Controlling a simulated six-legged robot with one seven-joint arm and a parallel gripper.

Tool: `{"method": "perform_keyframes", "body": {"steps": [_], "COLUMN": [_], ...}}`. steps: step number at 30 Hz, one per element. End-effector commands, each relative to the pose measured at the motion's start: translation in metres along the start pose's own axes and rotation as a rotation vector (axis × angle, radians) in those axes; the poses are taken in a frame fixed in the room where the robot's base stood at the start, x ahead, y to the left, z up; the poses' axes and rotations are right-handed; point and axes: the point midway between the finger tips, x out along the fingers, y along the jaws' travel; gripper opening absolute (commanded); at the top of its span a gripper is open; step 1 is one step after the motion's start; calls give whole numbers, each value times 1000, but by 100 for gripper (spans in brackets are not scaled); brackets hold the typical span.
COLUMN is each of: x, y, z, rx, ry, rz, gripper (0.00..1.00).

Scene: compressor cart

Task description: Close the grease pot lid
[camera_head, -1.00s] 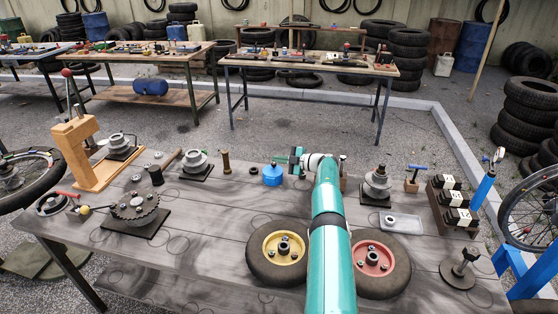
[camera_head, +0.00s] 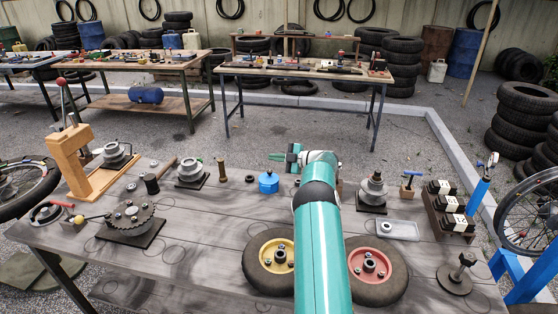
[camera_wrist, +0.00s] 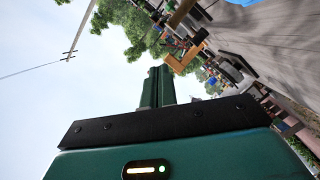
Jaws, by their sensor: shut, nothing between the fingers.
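A small blue pot (camera_head: 268,183), which looks like the grease pot, stands on the grey workbench (camera_head: 205,220), just beyond the yellow-hubbed wheel. Its top has a small knob-like tip; it is too small to tell how the lid sits. My gripper (camera_head: 275,157) is above and behind the pot in the picture, pointing left, apart from it. In the wrist view my gripper's fingers (camera_wrist: 160,72) are together with nothing between them. A blue patch (camera_wrist: 242,2) at the top edge of that view may be the pot, mostly cut off.
Two wheels, yellow-hubbed (camera_head: 270,262) and red-hubbed (camera_head: 375,270), lie in front beside my arm. A stepped grey part (camera_head: 373,190) stands at right. The left-middle bench is fairly clear.

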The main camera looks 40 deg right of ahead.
Motion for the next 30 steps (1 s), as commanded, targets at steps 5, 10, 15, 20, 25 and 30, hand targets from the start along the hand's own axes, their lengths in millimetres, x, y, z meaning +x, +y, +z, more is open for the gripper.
{"method": "perform_keyframes", "body": {"steps": [5, 10, 15, 20, 25, 30], "x": [-11, -22, -36, -48, -59, -62], "y": [7, 3, -2, -9, -14, -16], "z": [-25, -44, -66, -88, -104, -110], "rx": [0, 2, 1, 2, 2, 0], "ry": [0, 0, 0, 0, 0, 0], "rz": [1, 1, 2, 1, 1, 0], "gripper": [0, 0, 0, 0, 0, 0]}}
